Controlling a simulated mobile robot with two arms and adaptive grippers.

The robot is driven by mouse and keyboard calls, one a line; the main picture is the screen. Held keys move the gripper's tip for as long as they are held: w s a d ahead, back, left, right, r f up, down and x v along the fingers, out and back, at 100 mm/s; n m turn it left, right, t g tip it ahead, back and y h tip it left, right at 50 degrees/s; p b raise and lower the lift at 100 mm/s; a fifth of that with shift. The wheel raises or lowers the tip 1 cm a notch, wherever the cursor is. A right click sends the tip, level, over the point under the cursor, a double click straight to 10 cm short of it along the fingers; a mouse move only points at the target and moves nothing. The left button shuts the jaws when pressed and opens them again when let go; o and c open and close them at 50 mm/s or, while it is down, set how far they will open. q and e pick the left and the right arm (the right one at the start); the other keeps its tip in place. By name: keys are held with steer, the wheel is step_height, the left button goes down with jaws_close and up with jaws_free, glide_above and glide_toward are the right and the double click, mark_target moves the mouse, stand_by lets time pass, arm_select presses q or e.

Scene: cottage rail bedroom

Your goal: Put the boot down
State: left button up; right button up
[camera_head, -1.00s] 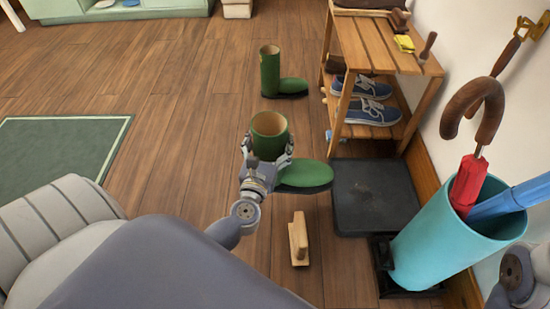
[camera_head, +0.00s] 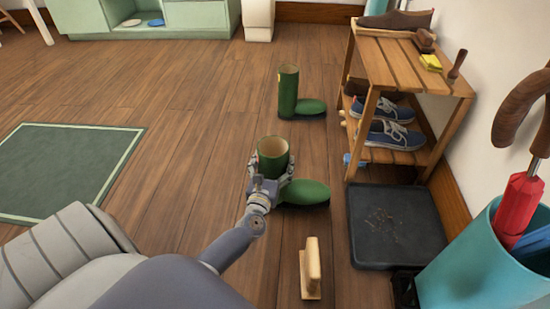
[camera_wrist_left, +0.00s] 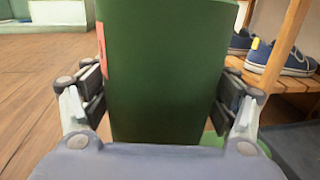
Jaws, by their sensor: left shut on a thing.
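A green rubber boot (camera_head: 303,192) is in my left gripper (camera_head: 270,172), upright with its toe to the right. The gripper is shut on the boot's shaft, a finger on each side. In the left wrist view the green shaft (camera_wrist_left: 165,75) fills the middle between the fingers. I cannot tell whether its sole touches the floor. A second green boot (camera_head: 288,92) stands upright on the floor farther back, its toe also to the right. My right gripper is not in view.
A dark boot tray (camera_head: 400,225) lies right of the held boot. A wooden shoe rack (camera_head: 362,130) with blue sneakers (camera_head: 395,134) stands behind it. A teal umbrella stand (camera_head: 470,265) is at right.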

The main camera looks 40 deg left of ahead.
arm_select(q)
steer(key=shift+w+a+f+b, duration=0.7)
steer(key=shift+w+a+b, duration=0.2)
steer(key=shift+w+b, duration=0.25)
steer(key=shift+w+a+f+b, duration=0.65)
steer(key=shift+w+a+b, duration=0.25)
steer(key=shift+w, duration=0.35)
steer(key=shift+w+a+f+b, duration=0.7)
steer(key=shift+w+a+b, duration=0.2)
steer(key=shift+w+b, duration=0.25)
steer(key=shift+f, duration=0.1)
steer(key=o, duration=1.7)
steer(key=shift+f, duration=0.25)
steer(key=shift+c, duration=0.2)
steer(key=o, duration=0.4)
steer(key=shift+r, duration=0.1)
steer(key=shift+o, duration=0.2)
